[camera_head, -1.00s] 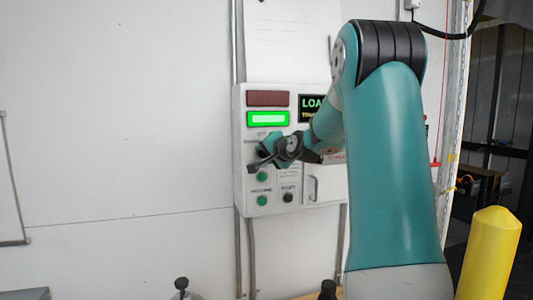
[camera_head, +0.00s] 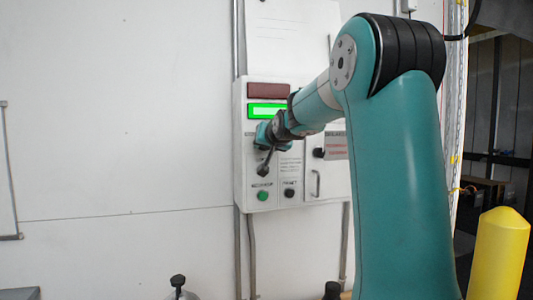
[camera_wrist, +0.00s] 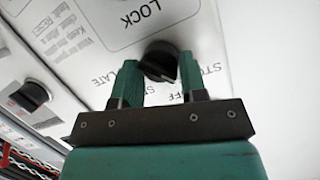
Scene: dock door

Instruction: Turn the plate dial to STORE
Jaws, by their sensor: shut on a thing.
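The plate dial (camera_wrist: 158,58) is a round black knob on the white panel, in the wrist view, with printed labels around it; I read parts of "STORE", "OFF" and "PLATE", mostly upside down. My gripper (camera_wrist: 160,68) has its two green fingers on either side of this knob and is shut on it. The knob's pointer direction is not clear. In the head view, my gripper (camera_head: 264,145) is at the left part of the control panel (camera_head: 242,180), and it hides the dial there.
The panel has a dark red lamp (camera_head: 268,90), a lit green lamp (camera_head: 267,111), a green button (camera_head: 263,196) and a black knob (camera_head: 289,193). Another black knob (camera_wrist: 31,96) shows in the wrist view. A yellow bollard (camera_head: 497,255) stands at the right.

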